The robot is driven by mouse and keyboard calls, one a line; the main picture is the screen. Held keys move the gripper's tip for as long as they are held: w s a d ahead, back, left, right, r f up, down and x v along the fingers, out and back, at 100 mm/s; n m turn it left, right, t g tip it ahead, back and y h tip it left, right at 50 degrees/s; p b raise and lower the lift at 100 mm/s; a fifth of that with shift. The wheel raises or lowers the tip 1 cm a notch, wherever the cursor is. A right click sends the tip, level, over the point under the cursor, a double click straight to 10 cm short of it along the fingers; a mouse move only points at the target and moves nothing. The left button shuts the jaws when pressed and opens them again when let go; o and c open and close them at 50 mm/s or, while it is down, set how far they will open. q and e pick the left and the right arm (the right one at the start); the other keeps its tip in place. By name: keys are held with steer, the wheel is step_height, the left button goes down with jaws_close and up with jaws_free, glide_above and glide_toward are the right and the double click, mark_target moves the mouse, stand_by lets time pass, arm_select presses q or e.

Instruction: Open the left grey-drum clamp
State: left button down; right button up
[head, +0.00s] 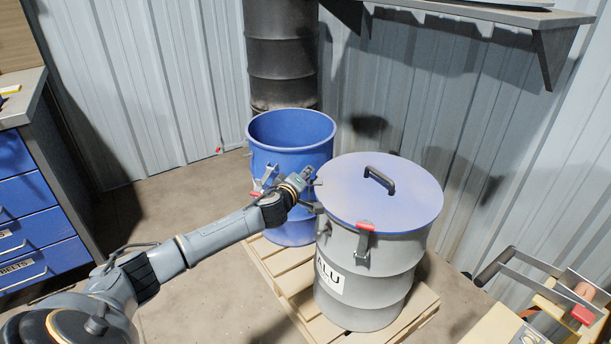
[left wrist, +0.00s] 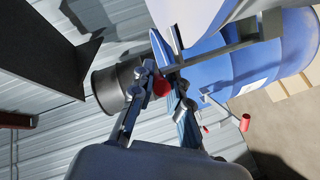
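The grey drum (head: 362,285) stands upright on a pallet with its lid (head: 385,205) on. One clamp with a red handle (head: 366,226) shows on its front. My left gripper (head: 317,195) is at the drum's left side, just below the lid rim. In the left wrist view, a red handle end (left wrist: 162,87) lies between the fingertips of my left gripper (left wrist: 163,80), very close to both. Whether the fingers press on it is unclear. The left clamp is mostly hidden by the gripper in the head view. My right gripper is out of view.
An open blue drum (head: 293,130) stands behind the gripper, also on the pallet (head: 283,268). A blue drawer cabinet (head: 30,215) is at left.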

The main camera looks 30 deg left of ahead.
arm_select(q)
steer(key=shift+d+f, duration=0.1)
steer(key=shift+d, duration=0.25)
